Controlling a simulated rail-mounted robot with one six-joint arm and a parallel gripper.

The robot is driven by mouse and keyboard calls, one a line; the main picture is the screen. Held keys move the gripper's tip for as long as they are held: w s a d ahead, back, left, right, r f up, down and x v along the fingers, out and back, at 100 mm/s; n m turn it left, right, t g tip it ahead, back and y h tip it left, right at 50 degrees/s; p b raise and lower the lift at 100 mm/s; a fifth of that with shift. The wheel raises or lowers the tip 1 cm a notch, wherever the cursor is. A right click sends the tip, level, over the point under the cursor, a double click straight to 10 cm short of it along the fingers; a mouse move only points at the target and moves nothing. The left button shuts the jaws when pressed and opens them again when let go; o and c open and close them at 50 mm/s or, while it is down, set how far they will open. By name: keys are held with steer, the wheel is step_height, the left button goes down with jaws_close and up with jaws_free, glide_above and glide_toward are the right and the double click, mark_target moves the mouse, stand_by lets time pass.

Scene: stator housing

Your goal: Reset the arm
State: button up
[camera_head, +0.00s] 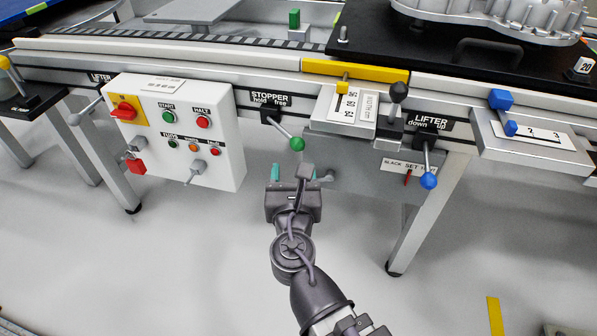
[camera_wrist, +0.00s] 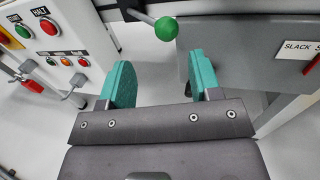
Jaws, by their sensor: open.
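My gripper (camera_head: 297,178) is in front of the conveyor's front side, just below the green ball knob (camera_head: 297,144) of the stopper lever. In the wrist view my gripper (camera_wrist: 158,82) shows two teal fingers spread apart with nothing between them. The green knob (camera_wrist: 166,29) stands beyond the fingertips and above the gap, apart from both fingers. The knob's lever slants down from a black mount under a label reading STOPPER, hold, free.
A white control box (camera_head: 180,130) with buttons and a red rotary switch is at left. A blue-knobbed lifter lever (camera_head: 428,180), a black-knobbed lever (camera_head: 398,92) and a blue slider (camera_head: 501,99) are at right. Clear floor (camera_head: 210,265) lies below my gripper.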

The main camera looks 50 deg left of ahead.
stand_by(0.3)
steer(key=w+d+f+m+g+h, duration=0.1)
steer(key=w+d+f+m+h, duration=0.4)
steer(key=m, duration=0.5)
steer(key=w+d+f+m+g+h, duration=0.1)
steer(key=w+d+f+m+h, duration=0.25)
steer(key=d+m, duration=0.5)
steer(key=w+d+f+m+g+h, duration=0.1)
steer(key=w+d+f+m+h, duration=0.4)
steer(key=m, duration=0.5)
steer(key=w+d+f+m+g+p, duration=0.1)
steer(key=w+d+m+g, duration=0.2)
steer(key=d+m, duration=0.55)
steer(key=w+d+m+g, duration=0.2)
steer(key=d+m+g, duration=0.1)
steer(key=d, duration=1)
steer(key=w+d+f+m+g+p, duration=0.1)
steer(key=w+d+m+g, duration=0.3)
steer(key=d, duration=0.7)
step_height(320, 180, up, 38)
steer(key=d+m+t+p, duration=0.1)
steer(key=d+m+p, duration=0.1)
steer(key=p, duration=3.5)
steer(key=shift+s+d+t+p, duration=0.2)
steer(key=shift+s+t+p, duration=0.1)
steer(key=shift+s+p, duration=0.05)
